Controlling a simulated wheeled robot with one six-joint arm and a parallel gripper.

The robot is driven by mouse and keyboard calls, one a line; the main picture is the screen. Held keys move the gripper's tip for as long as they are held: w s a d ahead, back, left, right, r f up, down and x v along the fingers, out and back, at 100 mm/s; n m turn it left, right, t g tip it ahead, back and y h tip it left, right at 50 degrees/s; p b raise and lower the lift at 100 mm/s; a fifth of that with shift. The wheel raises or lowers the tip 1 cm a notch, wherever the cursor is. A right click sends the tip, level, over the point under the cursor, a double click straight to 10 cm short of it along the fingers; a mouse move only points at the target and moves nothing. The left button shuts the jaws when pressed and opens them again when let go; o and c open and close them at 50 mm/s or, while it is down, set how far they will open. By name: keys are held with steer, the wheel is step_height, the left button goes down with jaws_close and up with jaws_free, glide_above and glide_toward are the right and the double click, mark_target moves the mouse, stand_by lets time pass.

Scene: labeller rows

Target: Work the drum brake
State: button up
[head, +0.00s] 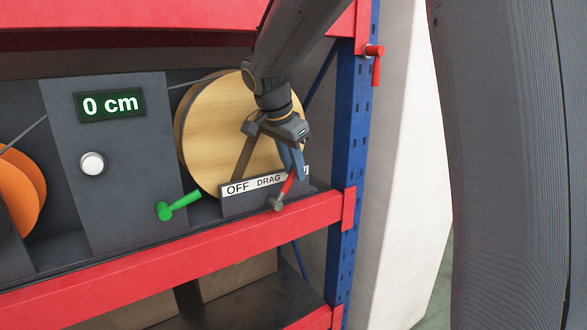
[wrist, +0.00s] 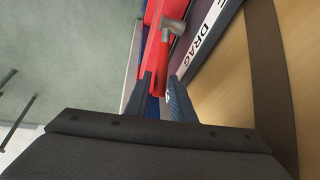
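The brake lever (head: 288,184) is a red handle on a grey pivot (head: 277,204), at the lower front of the wooden drum (head: 215,125). It tilts up and to the right, past the word DRAG on the label strip (head: 238,188), which reads OFF, then DRAG; its right end is partly hidden by my gripper. My gripper (head: 291,168) points down over the lever's upper end. In the wrist view, my gripper (wrist: 161,82) is open, its two fingers apart with the red handle's end at or between the tips. Whether they touch it, I cannot tell.
A grey panel has a display (head: 110,104) reading 0 cm and a white button (head: 92,163). A green handle (head: 179,205) sticks out left of the lever. An orange reel (head: 22,190) is at far left. A red shelf beam (head: 180,255) and blue post (head: 350,130) border the bay.

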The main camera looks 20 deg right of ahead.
steer(key=shift+x, duration=0.8)
steer(key=shift+a, duration=0.1)
jaws_close()
